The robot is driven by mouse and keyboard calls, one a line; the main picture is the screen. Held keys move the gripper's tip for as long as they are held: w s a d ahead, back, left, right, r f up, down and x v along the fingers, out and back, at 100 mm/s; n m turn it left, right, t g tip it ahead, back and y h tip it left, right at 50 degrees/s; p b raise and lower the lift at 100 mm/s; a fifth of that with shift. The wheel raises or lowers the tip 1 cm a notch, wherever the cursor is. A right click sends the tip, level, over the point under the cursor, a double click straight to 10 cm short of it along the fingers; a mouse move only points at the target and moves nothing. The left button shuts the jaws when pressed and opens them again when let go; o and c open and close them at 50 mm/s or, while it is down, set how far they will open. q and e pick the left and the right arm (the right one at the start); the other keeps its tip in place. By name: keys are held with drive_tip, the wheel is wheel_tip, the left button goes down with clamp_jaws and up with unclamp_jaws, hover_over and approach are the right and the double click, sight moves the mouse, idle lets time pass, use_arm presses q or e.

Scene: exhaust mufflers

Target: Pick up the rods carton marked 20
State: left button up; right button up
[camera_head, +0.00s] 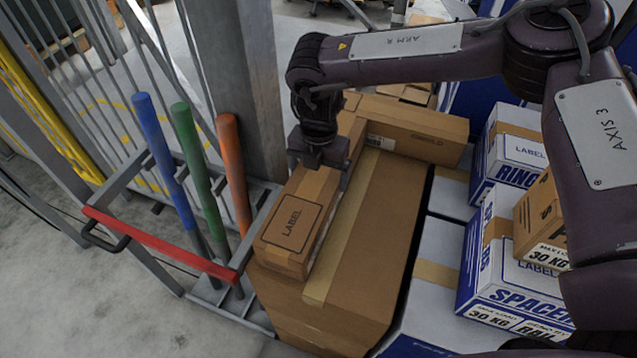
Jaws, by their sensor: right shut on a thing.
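A long narrow brown carton (293,222) with a printed LABEL panel lies on top of a large brown box (375,225). I cannot read a 20 on it from here. My right gripper (322,168) reaches down from above and is shut on this narrow carton behind its label panel. The fingers are partly hidden by the gripper body and the carton. Whether the carton is lifted off the box is hard to tell. My left gripper is not in view.
Another long brown carton (417,131) lies crosswise behind. Blue-and-white boxes (508,275) and a small brown 30 KG box (541,222) stand at right. At left, a rack with a red bar (160,243) holds blue, green and orange poles beside a grey post (240,80).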

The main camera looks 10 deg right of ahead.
drive_tip(key=shift+w+r, duration=0.15)
drive_tip(key=shift+r, duration=0.1)
